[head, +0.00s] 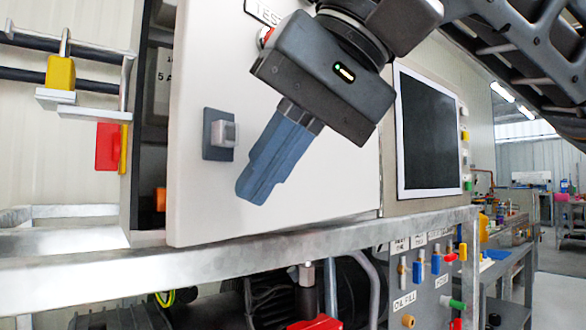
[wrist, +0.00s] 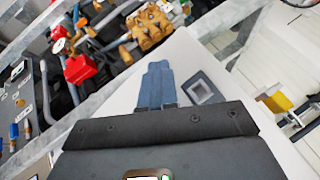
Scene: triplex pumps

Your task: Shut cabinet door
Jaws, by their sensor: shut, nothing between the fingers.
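The cabinet door (head: 330,190) is a flat white panel in the middle of the head view. It stands ajar: a dark gap with the cabinet interior (head: 150,120) shows along its left edge. A grey latch handle (head: 222,135) sits on the door near that edge; it also shows in the wrist view (wrist: 201,88). My gripper (head: 252,192) has blue fingers, shut and empty, in front of the door to the right of the latch. In the wrist view the fingertips (wrist: 155,68) lie over the white door (wrist: 190,52). I cannot tell whether they touch it.
A metal frame rail (head: 300,245) runs below the door. A yellow padlock (head: 60,72) and a red tag (head: 108,146) hang at the left. A dark screen (head: 428,135) is at the right. Hoses and a red-handled valve (head: 316,323) sit below the rail.

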